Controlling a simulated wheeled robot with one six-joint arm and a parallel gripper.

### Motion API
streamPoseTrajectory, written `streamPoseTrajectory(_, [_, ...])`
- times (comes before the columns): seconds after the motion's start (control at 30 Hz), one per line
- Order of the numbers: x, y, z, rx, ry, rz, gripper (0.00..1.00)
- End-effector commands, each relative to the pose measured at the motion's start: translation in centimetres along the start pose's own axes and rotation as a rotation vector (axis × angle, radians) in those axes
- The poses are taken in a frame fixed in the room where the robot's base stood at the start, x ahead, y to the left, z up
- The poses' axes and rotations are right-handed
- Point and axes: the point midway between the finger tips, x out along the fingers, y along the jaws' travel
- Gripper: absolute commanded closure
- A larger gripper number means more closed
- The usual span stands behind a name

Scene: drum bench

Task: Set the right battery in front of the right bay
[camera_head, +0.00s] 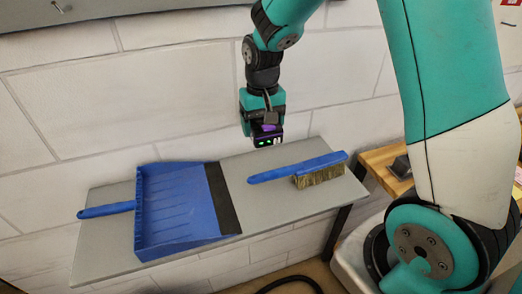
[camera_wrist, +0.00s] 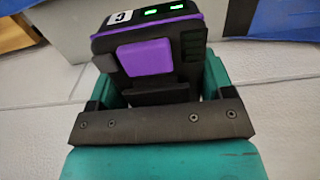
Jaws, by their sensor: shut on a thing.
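A black battery (camera_head: 267,130) with purple parts and green lights is in my gripper (camera_head: 263,113), over the back of a grey shelf. It fills the upper middle of the wrist view, where the same battery (camera_wrist: 146,55) shows a purple block, two green lights and a white label. My gripper (camera_wrist: 160,88) is shut on it, with teal fingers on both sides. In the head view the battery appears raised above the shelf, lights toward the camera. Neither the right bay nor a second battery can be made out in either view.
The grey shelf (camera_head: 96,238) carries a blue dustpan (camera_head: 178,210) on the left and a blue-handled brush (camera_head: 300,168) on the right. A white block wall (camera_head: 180,65) stands close behind. A wooden table (camera_head: 383,157) with a dark object (camera_head: 399,167) is at the right.

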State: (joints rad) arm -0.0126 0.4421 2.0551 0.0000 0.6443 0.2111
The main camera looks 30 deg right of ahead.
Motion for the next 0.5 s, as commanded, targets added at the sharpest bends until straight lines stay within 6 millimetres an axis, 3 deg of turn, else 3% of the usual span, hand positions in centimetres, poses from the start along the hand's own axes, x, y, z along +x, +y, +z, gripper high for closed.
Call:
streamPoseTrajectory(0.3, [5.6, 0.1, -0.2, 0.001, -0.004, 0.001, 0.64])
streamPoseTrajectory(0.5, [7.3, 0.1, -0.2, 0.001, -0.001, 0.0, 0.64])
